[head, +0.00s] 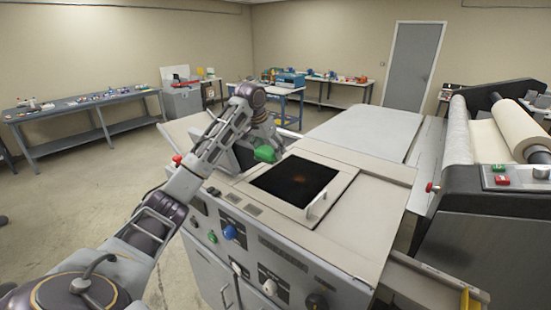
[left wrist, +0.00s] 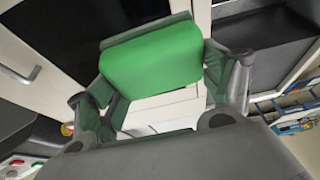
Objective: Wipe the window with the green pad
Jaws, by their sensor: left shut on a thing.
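The green pad (head: 265,153) is held in my left gripper (head: 262,142), beyond the far-left corner of the window (head: 290,187) in the head view. In the left wrist view the pad (left wrist: 152,58) spans the space between the two fingers of the gripper (left wrist: 158,82), which are shut on it. The window is a dark pane in a light frame on the machine top, with a faint reddish-brown patch near its middle. Part of the window (left wrist: 60,35) shows at the upper left of the wrist view. The pad looks apart from the pane. My right gripper is not in view.
A handle (head: 317,207) stands up at the window frame's right side. The machine's front panel has a blue knob (head: 229,232) and other knobs. A roller machine (head: 490,200) stands at the right. A flat pale top (head: 370,132) behind the window is clear.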

